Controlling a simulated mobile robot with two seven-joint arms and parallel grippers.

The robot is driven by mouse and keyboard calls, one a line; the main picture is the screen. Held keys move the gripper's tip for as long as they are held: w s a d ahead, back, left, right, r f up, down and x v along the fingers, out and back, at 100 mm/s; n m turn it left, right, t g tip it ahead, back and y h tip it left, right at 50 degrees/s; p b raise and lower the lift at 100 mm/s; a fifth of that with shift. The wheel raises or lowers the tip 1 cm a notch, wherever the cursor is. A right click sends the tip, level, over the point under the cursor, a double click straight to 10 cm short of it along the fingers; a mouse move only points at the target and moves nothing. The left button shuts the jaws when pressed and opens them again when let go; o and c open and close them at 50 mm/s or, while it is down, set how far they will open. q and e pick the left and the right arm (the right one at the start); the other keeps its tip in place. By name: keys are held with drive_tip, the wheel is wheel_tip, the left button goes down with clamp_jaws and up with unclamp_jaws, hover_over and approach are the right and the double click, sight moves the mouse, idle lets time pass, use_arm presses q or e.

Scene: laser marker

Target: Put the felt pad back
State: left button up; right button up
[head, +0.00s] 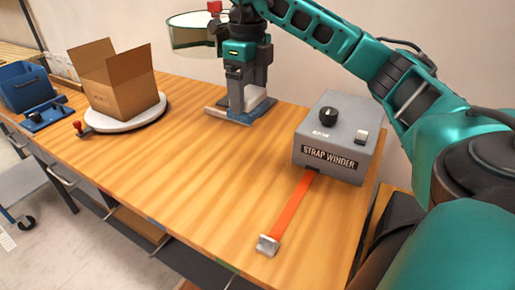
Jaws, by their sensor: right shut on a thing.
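My right gripper (238,108) points down at the back middle of the wooden bench. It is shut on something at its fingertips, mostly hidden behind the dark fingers. A pale, flat-sided piece (259,101) shows just right of the fingers and seems to be the felt pad. A low blue-grey base (215,114) lies on the bench around the fingertips. I cannot tell whether the pale piece touches this base. My left gripper is not in view.
A grey strap winder (341,133) with an orange strap (291,209) stands at right. At left an open cardboard box (119,89) sits on a round white plate (105,123). A green-tinted clear cover (190,40) is behind my gripper. The bench middle (195,170) is clear.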

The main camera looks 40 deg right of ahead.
wheel_tip(320, 180, down, 16)
drive_tip(key=b, duration=0.5)
drive_tip(key=shift+f, duration=0.15)
wheel_tip(320, 180, down, 4)
drive_tip(key=shift+r, duration=0.25)
drive_tip(key=shift+f+b, duration=0.2)
drive_tip(key=shift+b, duration=0.1)
